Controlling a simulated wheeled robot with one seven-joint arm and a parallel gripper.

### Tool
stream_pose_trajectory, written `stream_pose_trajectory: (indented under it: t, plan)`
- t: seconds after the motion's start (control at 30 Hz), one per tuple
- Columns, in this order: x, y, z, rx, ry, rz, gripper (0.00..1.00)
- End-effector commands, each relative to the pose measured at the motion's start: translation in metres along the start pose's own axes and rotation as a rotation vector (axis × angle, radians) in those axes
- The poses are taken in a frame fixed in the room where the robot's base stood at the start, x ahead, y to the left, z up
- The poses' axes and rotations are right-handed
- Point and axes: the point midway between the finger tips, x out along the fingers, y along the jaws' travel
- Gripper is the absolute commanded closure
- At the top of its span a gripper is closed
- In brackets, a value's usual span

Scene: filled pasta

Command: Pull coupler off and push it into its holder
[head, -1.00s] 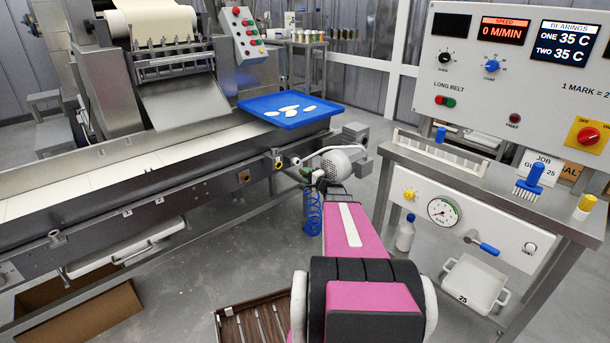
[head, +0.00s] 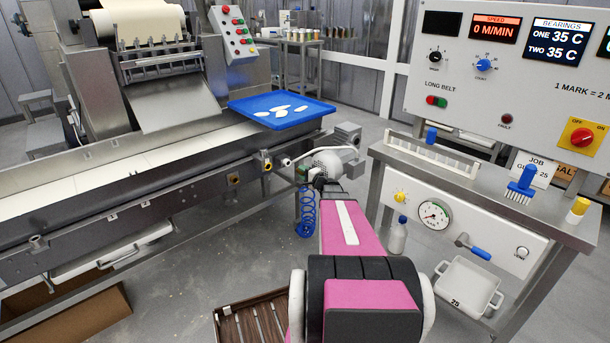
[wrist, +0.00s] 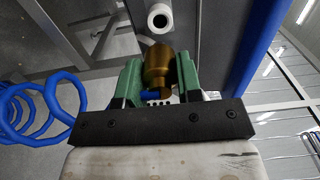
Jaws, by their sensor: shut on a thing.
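The coupler (wrist: 157,70) is a brass cylinder between my gripper's green fingers in the wrist view. My gripper (wrist: 160,60) is shut on it. A short blue piece shows at the coupler's lower end. A round white pipe end (wrist: 159,17) with a dark bore lies just beyond the coupler; I cannot tell whether they touch. In the head view, my gripper (head: 308,174) is small and partly hidden beside the machine's front frame, above the blue coiled hose (head: 306,212). The coupler is not clear there, and I cannot identify its holder.
A white pipe (head: 303,154) and a motor (head: 332,163) are close to my gripper. Brass fittings (head: 266,164) sit on the machine's side. The blue tray (head: 300,115) stands above. The control bench (head: 470,190) stands right, with floor between.

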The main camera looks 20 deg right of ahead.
Motion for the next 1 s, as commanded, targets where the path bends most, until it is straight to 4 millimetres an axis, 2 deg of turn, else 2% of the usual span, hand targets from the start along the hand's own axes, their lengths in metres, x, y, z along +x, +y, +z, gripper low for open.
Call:
stream_pose_trajectory:
  t: [0.5,1.0]
  plan:
    - [0.041,0.001,0.0,0.0,0.0,0.0,0.96]
    - [0.044,0.0,0.0,0.0,0.001,0.0,0.96]
